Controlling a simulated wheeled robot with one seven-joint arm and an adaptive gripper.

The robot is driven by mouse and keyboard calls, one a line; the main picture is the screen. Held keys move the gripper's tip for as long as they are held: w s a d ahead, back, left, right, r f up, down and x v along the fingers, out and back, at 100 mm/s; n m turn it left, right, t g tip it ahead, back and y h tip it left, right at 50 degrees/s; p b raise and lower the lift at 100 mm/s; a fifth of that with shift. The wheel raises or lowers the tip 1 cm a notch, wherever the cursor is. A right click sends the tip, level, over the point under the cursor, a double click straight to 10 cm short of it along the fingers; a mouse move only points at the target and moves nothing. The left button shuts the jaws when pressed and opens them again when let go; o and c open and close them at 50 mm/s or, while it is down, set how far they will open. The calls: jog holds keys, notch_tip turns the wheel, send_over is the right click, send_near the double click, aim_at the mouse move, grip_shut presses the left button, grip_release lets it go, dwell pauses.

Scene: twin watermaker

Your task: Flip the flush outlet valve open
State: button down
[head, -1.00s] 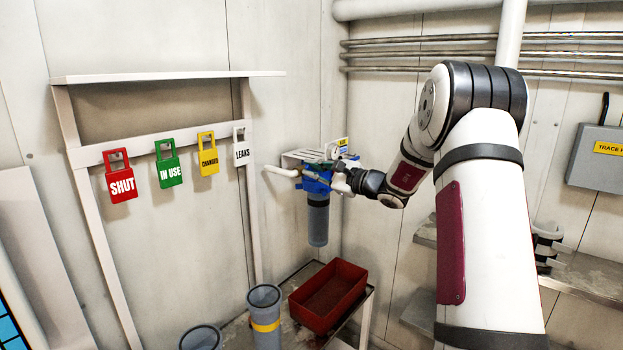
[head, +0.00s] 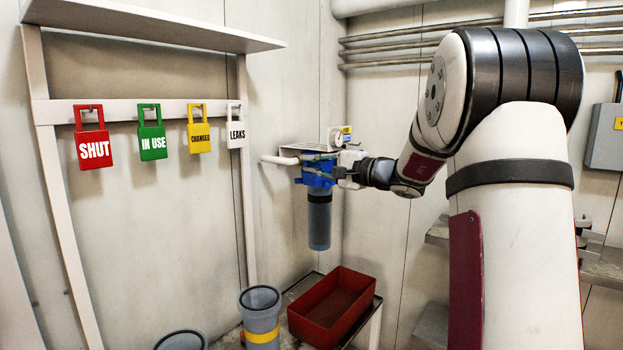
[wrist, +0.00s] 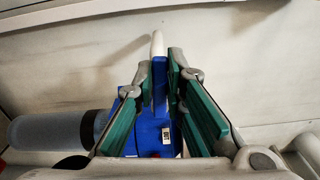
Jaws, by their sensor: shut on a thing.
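A filter housing with a blue head (head: 318,180) and a grey bowl (head: 319,222) hangs on the far wall beside the corner. A white pipe (head: 278,160) runs out of it to the left. My gripper (head: 318,170) reaches it from the right. In the wrist view, the green-padded fingers of my gripper (wrist: 164,80) are closed around a narrow blue bar (wrist: 160,85) at the head. The white pipe (wrist: 157,45) shows beyond the fingertips.
SHUT (head: 94,150), IN USE (head: 152,142), CHANGED (head: 199,137) and LEAKS (head: 236,134) tags hang on a rail at left. A red bin (head: 332,315) and a grey canister (head: 261,325) stand below. A round gauge (head: 337,138) sits above the housing.

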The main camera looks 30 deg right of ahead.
jog(key=shift+f+n+b, duration=0.4)
jog(key=shift+n+b, duration=0.3)
jog(key=shift+b, duration=0.6)
jog(key=c, duration=1.9)
grip_release()
jog(key=shift+r, duration=0.1)
jog(key=v, duration=1.2)
